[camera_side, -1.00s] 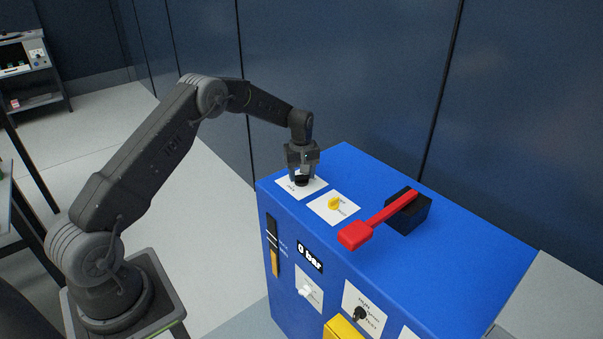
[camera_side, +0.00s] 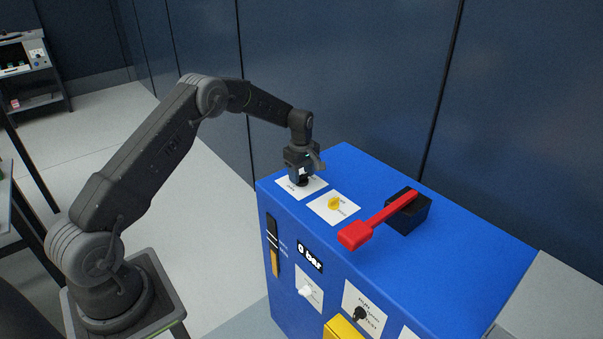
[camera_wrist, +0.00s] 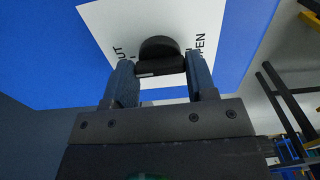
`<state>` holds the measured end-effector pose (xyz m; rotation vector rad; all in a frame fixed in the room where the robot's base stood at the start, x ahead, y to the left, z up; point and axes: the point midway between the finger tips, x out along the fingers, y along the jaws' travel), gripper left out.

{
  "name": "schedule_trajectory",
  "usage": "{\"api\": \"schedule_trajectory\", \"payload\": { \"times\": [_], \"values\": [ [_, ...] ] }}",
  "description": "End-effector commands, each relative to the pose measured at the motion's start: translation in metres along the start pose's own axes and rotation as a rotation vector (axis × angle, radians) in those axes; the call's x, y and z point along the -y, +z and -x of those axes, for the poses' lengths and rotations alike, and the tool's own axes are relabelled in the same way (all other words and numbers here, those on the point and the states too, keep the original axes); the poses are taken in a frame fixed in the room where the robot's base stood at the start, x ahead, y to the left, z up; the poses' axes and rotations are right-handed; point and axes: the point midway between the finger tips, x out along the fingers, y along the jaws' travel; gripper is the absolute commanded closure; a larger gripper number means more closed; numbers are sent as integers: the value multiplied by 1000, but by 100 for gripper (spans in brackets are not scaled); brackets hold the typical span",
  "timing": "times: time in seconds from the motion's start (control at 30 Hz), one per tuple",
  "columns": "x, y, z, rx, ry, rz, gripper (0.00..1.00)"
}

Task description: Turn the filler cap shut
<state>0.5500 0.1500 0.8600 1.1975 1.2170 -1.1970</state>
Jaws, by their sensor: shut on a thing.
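The filler cap (camera_wrist: 160,48) is a black round knob on a white label plate (camera_wrist: 100,20) on top of the blue tank unit. The label reads "...UT" on the left and "...PEN" on the right in the wrist view. My gripper (camera_wrist: 160,75) is shut on the cap, with one finger on each side of it. The cap is mostly hidden there by the fingers.
A yellow knob (camera_side: 334,204) on a white plate is close to the right of my gripper. A red lever (camera_side: 372,225) on a black block (camera_side: 418,216) lies farther right. The blue unit's front (camera_side: 283,285) carries a gauge, a "0 bar" display and more knobs.

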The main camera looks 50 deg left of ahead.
Motion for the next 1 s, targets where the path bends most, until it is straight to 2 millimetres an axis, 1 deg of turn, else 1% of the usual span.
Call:
{"api": "schedule_trajectory", "payload": {
  "times": [0.23,0.27,0.5,0.73,0.8,0.93,1.0],
  "values": [
    [0,1,-1,2,-2,1,72],
    [0,1,-1,2,-2,1,46],
    [0,0,0,1,-1,-1,23],
    [0,0,0,0,0,-1,23],
    [0,0,3,0,1,-1,23],
    [-1,0,18,0,2,-1,23],
    [-1,0,32,-1,4,-1,23]
  ]
}}
